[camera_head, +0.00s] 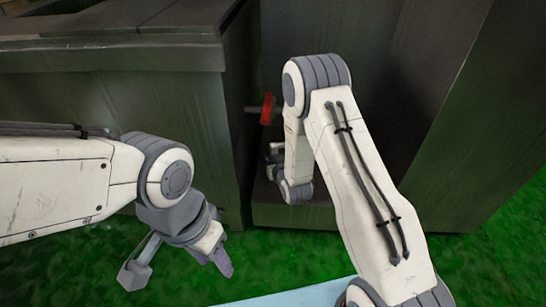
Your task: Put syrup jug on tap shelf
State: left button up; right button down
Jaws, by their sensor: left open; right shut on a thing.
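My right gripper (273,158) shows only in part, at the left of my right forearm's end, in front of the dark recess. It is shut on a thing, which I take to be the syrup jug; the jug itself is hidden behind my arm. A red tap handle (267,108) on a short metal stem sticks out just above this gripper. The tap shelf (262,215) is the dark ledge low in the recess, below the gripper. Whether the held thing touches the shelf cannot be seen. My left gripper (178,265) is open and empty over the grass, its fingers wide apart.
A big dark green box (110,110) with a lid stands at the left, its corner close to the tap. A dark panel (465,130) stands at the right. Green grass (490,270) covers the ground. A light blue surface (290,294) shows at the bottom edge.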

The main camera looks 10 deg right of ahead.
jog(key=shift+f+b, duration=0.4)
jog(key=shift+f, duration=0.15)
jog(key=c, duration=0.6)
grip_release()
